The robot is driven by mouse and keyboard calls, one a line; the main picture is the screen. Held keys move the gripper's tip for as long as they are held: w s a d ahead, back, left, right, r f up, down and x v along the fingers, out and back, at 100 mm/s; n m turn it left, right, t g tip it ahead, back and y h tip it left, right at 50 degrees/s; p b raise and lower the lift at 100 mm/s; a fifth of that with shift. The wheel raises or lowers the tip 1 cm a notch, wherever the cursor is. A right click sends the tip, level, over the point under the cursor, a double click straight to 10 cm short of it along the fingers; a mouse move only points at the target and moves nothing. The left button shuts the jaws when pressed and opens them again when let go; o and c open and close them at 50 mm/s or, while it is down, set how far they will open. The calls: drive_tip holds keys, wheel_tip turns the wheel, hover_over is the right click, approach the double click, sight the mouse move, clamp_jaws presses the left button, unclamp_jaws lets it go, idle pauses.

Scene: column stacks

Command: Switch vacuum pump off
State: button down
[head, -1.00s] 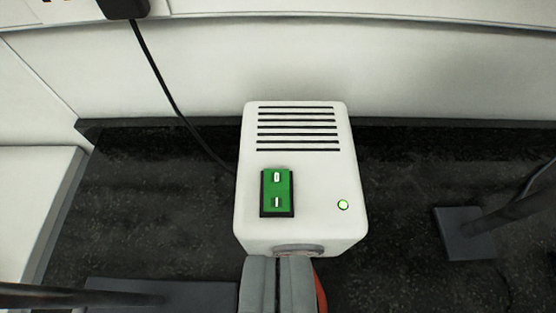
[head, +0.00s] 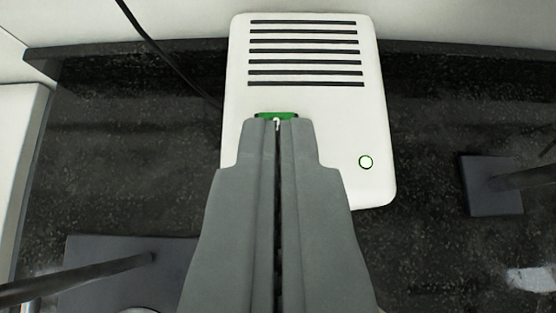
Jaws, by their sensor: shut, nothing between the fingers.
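The vacuum pump is a white box (head: 305,100) with dark vent slots across its top, in the upper middle of the head view. Its green rocker switch (head: 263,115) is mostly covered by my gripper; only the far edge shows. My gripper (head: 277,124) is shut and empty, with its tips over the switch. I cannot tell whether the tips touch it or which way the rocker is tilted. A round indicator light (head: 365,162) to the right has a pale centre and a green ring.
The pump stands on a dark speckled worktop (head: 130,140) against a pale back wall. A black cable (head: 165,55) runs behind it on the left. Dark stand bases are at the lower left (head: 110,285) and the right (head: 492,195). A white box edge (head: 20,130) is at the far left.

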drive_tip(key=x, duration=0.3)
drive_tip(key=shift+w+f, duration=0.1)
drive_tip(key=f, duration=0.3)
drive_tip(key=shift+w, duration=0.3)
drive_tip(key=shift+w+f, duration=0.1)
drive_tip(key=shift+f, duration=0.4)
drive_tip(key=shift+f, duration=0.1)
drive_tip(key=shift+w+f+g, duration=0.1)
drive_tip(key=shift+f+g, duration=0.05)
drive_tip(key=shift+g, duration=0.25)
drive_tip(key=shift+w, duration=0.15)
drive_tip(key=shift+w+r, duration=0.35)
drive_tip(key=shift+w, duration=0.25)
